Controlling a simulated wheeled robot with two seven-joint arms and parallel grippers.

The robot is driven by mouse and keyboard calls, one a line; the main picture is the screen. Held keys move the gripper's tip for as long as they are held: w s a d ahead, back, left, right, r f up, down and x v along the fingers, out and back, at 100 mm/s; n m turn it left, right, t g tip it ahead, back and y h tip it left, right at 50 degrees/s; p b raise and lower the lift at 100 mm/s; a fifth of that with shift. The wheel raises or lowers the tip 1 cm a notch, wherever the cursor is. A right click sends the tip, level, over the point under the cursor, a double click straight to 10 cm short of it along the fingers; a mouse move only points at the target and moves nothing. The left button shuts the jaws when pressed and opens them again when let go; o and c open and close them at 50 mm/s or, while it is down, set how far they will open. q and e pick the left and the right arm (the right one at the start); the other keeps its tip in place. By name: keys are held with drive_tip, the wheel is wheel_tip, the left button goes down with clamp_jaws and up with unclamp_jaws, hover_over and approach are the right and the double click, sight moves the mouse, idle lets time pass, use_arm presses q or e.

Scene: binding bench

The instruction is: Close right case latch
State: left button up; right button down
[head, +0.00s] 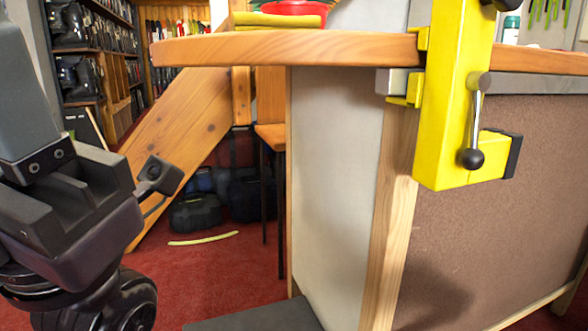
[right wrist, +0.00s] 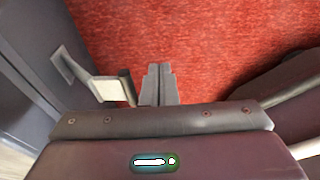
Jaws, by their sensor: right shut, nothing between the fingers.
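My right gripper (right wrist: 159,85) is shut and empty in the right wrist view, its two fingertips together above red carpet. Just left of the fingers a pale lever-like piece with a dark end (right wrist: 108,90) sticks out from a grey panel (right wrist: 25,60). It may be the case latch, but I cannot tell for sure. A gap seems to lie between it and the fingers; whether they touch is unclear. My left gripper (head: 158,177) is at the left of the head view, away from the bench; only part of its fingers shows. No case is clear in the head view.
A wooden bench top (head: 350,48) carries a yellow clamp (head: 455,110) with a hanging metal handle. A red bowl (head: 292,8) sits on top. Dark bags (head: 195,212) and a yellow strip (head: 204,238) lie on the red carpet (head: 225,275). Shelves stand behind.

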drive_tip(key=shift+r, duration=0.1)
drive_tip(key=shift+w+a+r+p, duration=0.3)
drive_tip(key=shift+w+r+p, duration=0.2)
drive_tip(key=shift+w+r, duration=0.25)
drive_tip(key=shift+w, duration=0.1)
